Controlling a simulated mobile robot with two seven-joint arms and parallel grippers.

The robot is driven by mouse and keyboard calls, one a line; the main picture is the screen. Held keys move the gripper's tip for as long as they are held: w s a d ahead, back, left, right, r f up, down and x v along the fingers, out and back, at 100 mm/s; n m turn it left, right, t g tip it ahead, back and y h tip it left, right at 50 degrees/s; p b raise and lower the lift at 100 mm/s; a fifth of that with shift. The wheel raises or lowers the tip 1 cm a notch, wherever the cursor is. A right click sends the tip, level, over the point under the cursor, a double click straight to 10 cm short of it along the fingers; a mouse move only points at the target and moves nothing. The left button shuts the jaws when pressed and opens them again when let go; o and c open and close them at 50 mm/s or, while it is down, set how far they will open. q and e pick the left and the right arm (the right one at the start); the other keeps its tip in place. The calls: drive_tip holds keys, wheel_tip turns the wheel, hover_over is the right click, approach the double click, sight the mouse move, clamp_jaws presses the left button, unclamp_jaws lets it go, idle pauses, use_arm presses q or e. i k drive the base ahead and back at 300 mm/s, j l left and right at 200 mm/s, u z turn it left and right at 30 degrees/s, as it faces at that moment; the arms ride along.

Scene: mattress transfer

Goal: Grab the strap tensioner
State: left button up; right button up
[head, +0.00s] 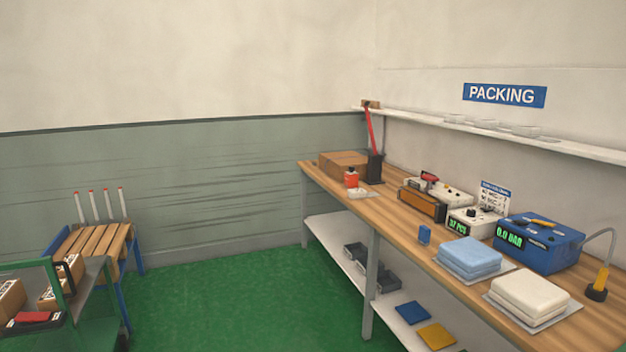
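Neither of my grippers is in view. I cannot tell for sure which thing is the strap tensioner. A tool with a long red handle (370,130) leans up from a black holder (375,168) at the far end of the wooden workbench (400,222). A small red and dark tool (429,179) sits by the grey and orange devices on the bench. A flat red and black item (38,318) lies on the green cart (92,290) at the lower left.
A blue unit (540,245), a blue pad stack (469,255) and a white pad stack (530,292) occupy the bench's near part. A cardboard box (342,163) and red bottle (351,178) stand at its far end. The green floor (235,305) between cart and bench is clear.

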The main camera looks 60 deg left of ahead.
sight(351, 181)
drive_tip(key=u, duration=1.6)
drive_tip(key=i+j+u, duration=0.2)
drive_tip(key=i, duration=0.35)
drive_tip(key=i+u, duration=0.3)
drive_tip(key=i, duration=2.45)
drive_tip(key=i+z, duration=0.15)
drive_tip(key=i, duration=0.3)
drive_tip(key=i+j+z, duration=0.1)
drive_tip(key=i, duration=0.35)
drive_tip(key=i+j+z, duration=0.15)
drive_tip(key=i, duration=0.25)
